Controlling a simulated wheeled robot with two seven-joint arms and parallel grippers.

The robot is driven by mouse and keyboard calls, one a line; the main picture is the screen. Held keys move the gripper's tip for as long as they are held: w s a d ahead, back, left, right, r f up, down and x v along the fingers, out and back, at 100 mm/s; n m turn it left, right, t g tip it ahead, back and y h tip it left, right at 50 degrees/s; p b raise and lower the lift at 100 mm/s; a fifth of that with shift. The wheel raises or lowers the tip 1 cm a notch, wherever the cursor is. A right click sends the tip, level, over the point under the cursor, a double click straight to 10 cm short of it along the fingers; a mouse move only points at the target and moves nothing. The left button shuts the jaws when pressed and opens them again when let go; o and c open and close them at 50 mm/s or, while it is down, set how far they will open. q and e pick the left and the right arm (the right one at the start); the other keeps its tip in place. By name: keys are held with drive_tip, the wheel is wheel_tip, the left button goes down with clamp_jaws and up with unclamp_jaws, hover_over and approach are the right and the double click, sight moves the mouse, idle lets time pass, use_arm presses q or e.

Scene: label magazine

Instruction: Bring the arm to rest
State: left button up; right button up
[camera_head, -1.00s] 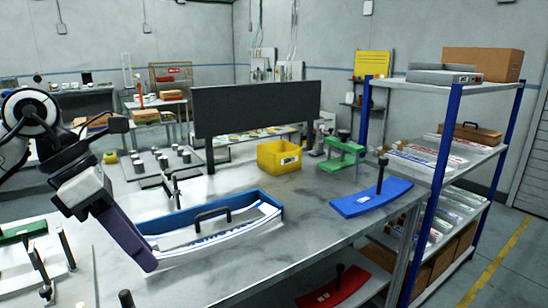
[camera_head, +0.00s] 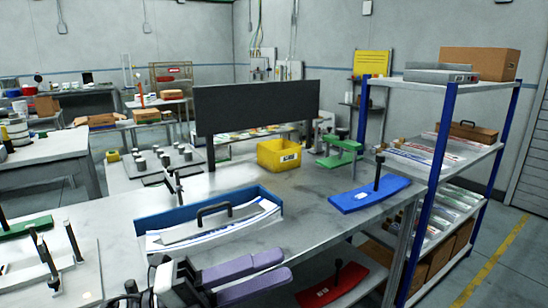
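My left gripper (camera_head: 279,267) is at the bottom centre, in front of the workbench (camera_head: 300,205). Its two purple fingers point right, lie side by side with a narrow gap, and hold nothing that I can see. The blue label magazine (camera_head: 158,222) lies on the bench above and left of the gripper, apart from it. A white curved stack (camera_head: 190,236) and a dark handle (camera_head: 213,211) show in it. My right gripper is not in view.
A yellow bin (camera_head: 279,156), a green stand (camera_head: 339,160) and a blue curved piece with a post (camera_head: 369,196) stand on the bench. A red piece (camera_head: 332,288) lies below. A shelf rack (camera_head: 431,195) stands right. A dark panel (camera_head: 257,107) rises behind the bench.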

use_arm(q)
drive_tip(key=a+f+n+t+y, duration=0.4)
drive_tip(key=f+n+y, duration=0.1)
drive_tip(key=f+n, duration=0.35)
drive_tip(key=w+a+f+n+t+y, duration=0.1)
drive_tip(key=a+f+n+t+y, duration=0.35)
drive_tip(key=f+n, duration=0.35)
drive_tip(key=a+f+n+t+y, duration=0.3)
drive_tip(key=f+n+t+y, duration=0.15)
drive_tip(key=f+n, duration=0.4)
drive_tip(key=s+a+f+n+g+y, duration=0.2)
drive_tip(key=s+f+n+g, duration=0.2)
drive_tip(key=s+f, duration=0.5)
drive_tip(key=s+a+f+n+g+y, duration=0.2)
drive_tip(key=s+f+n+g, duration=0.2)
drive_tip(key=s+f, duration=0.5)
drive_tip(key=shift+s+f+y, duration=0.15)
drive_tip(key=shift+s+y, duration=0.15)
drive_tip(key=shift+y, duration=0.1)
